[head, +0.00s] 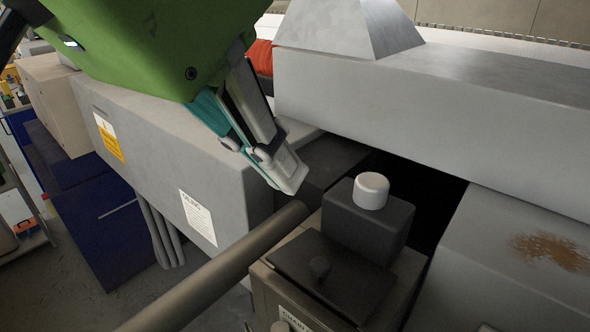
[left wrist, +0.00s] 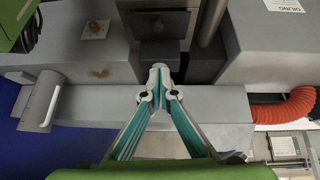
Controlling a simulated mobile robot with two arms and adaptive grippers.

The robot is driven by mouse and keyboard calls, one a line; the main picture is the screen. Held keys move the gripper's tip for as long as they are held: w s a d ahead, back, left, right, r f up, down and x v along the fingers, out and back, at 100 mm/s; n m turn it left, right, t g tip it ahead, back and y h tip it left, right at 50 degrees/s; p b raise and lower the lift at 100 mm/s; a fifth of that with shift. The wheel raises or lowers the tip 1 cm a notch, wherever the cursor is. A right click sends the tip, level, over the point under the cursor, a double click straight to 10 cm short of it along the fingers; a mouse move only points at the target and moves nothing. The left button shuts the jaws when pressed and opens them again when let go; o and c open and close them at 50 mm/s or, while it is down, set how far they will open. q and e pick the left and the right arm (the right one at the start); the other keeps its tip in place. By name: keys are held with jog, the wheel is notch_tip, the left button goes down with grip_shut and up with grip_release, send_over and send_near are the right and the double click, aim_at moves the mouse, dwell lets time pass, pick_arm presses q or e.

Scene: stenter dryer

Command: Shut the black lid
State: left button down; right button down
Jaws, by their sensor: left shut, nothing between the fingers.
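The black lid (head: 345,285) is a dark flat plate with a small round knob (head: 320,267), on top of a beige metal box (head: 285,290). It looks nearly flat; I cannot tell whether it is fully seated. A dark block (head: 372,225) with a white round cap (head: 371,190) stands right behind it. My left gripper (head: 289,180) is shut and empty, above and behind the lid, to the left of the white cap and apart from it. In the left wrist view the closed fingertips (left wrist: 159,72) point toward the dark block (left wrist: 160,50). My right gripper is not in view.
A thick grey pipe (head: 225,270) runs up to the box from the lower left. Grey machine housings stand at the left (head: 170,140), behind (head: 430,105) and at the right (head: 515,265). A dark gap (head: 430,195) lies behind the block. An orange hose (left wrist: 290,106) shows at the right.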

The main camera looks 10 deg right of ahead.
pick_arm(q)
jog(key=p, duration=0.3)
send_over(313, 266)
jog(key=f, duration=0.8)
jog(key=shift+w+d+f, duration=0.1)
jog(key=shift+w+d, duration=0.15)
jog(key=shift+w, duration=0.05)
jog(key=f, duration=0.3)
jog(key=shift+s+a+p, duration=0.2)
jog(key=shift+s+p, duration=0.05)
jog(key=shift+p, duration=0.05)
jog(key=shift+s+a+f, duration=0.2)
jog(key=shift+a+f, duration=0.05)
jog(key=shift+f, duration=0.15)
jog(key=shift+w+d+f, duration=0.1)
jog(key=shift+d, duration=0.05)
